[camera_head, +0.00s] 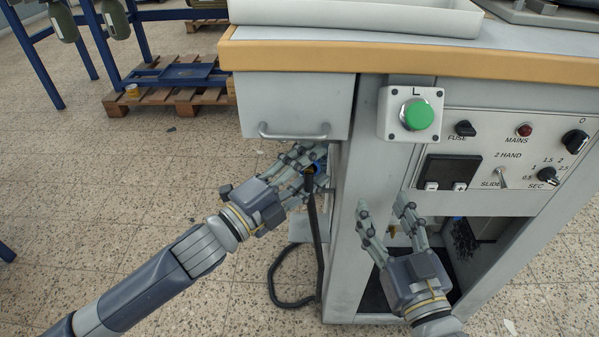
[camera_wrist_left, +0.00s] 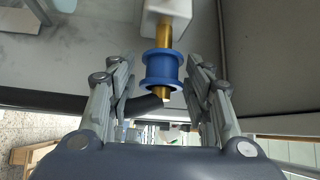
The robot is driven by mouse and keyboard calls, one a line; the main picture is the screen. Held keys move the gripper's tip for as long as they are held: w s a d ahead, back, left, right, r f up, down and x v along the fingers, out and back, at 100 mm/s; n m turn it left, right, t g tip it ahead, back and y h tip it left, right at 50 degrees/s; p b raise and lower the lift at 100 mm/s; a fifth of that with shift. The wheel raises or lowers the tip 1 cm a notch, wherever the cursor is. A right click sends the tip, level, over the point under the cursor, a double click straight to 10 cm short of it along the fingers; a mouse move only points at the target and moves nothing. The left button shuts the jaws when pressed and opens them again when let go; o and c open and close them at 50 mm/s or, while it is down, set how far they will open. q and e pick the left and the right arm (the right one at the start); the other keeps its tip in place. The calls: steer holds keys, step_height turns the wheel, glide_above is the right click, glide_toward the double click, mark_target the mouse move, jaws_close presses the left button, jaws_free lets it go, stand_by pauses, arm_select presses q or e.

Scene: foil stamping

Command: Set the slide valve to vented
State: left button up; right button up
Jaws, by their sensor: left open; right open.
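The slide valve shows in the left wrist view as a blue flanged sleeve (camera_wrist_left: 162,69) on a brass stem below a pale block (camera_wrist_left: 168,12). In the head view only a bit of its blue (camera_head: 321,165) shows between my left fingers. My left gripper (camera_head: 312,160) is open, with its fingers on either side of the sleeve, apparently apart from it in the left wrist view (camera_wrist_left: 160,75). My right gripper (camera_head: 384,213) is open and empty in front of the cabinet's front leg.
A black hose (camera_head: 318,235) hangs from the valve to the floor. The grey cabinet (camera_head: 345,240) carries a drawer handle (camera_head: 294,134), a green button (camera_head: 416,114) and a control panel (camera_head: 500,150). A wooden pallet (camera_head: 170,95) lies at the back left. The floor at left is mostly clear.

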arm_select(q)
steer(key=v, duration=1.2)
stand_by(0.3)
